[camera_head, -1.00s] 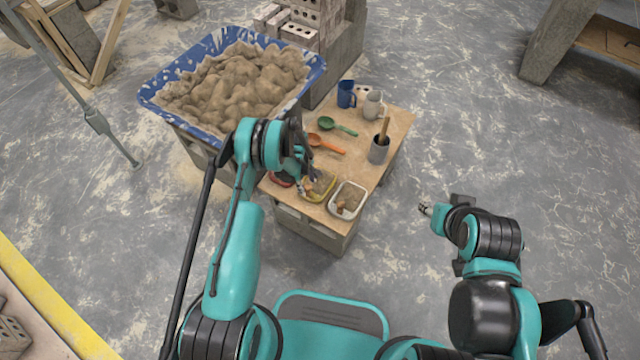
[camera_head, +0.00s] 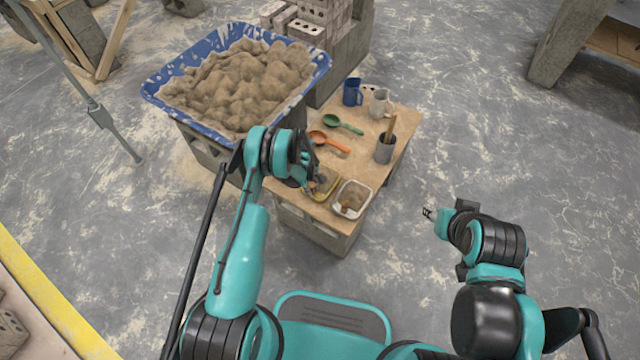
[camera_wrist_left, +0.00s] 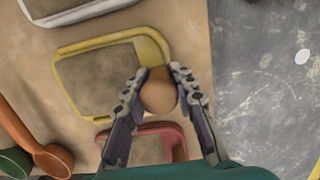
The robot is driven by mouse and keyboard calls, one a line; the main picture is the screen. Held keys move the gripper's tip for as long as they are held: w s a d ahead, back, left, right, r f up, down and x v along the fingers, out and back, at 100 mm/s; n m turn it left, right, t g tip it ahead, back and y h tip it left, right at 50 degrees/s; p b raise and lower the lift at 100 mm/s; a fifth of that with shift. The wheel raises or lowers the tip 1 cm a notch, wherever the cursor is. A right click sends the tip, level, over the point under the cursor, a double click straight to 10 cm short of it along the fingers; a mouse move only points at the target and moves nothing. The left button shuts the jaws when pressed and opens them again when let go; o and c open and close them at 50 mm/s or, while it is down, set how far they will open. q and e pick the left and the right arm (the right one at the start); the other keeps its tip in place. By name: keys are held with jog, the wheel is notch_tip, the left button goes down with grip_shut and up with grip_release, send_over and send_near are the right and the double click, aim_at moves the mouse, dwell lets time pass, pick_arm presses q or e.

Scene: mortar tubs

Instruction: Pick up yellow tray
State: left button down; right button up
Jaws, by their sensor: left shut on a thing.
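The yellow tray (camera_head: 319,199) lies on the wooden board, partly hidden by my left gripper in the head view. In the left wrist view its yellow rim (camera_wrist_left: 102,41) surrounds a sandy brown fill. I cannot tell whether the tray is lifted. My right gripper (camera_head: 428,213) is off to the right over the floor, too small to judge.
A white tray (camera_head: 367,204) is close beside the yellow one; a red tray (camera_wrist_left: 176,130) is on its other side. A large blue tub (camera_head: 170,107) of mortar is behind left.

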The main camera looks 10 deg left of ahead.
pick_arm(q)
notch_tip(320, 180, up, 10)
jog(key=p, duration=0.4)
dwell(0.6)
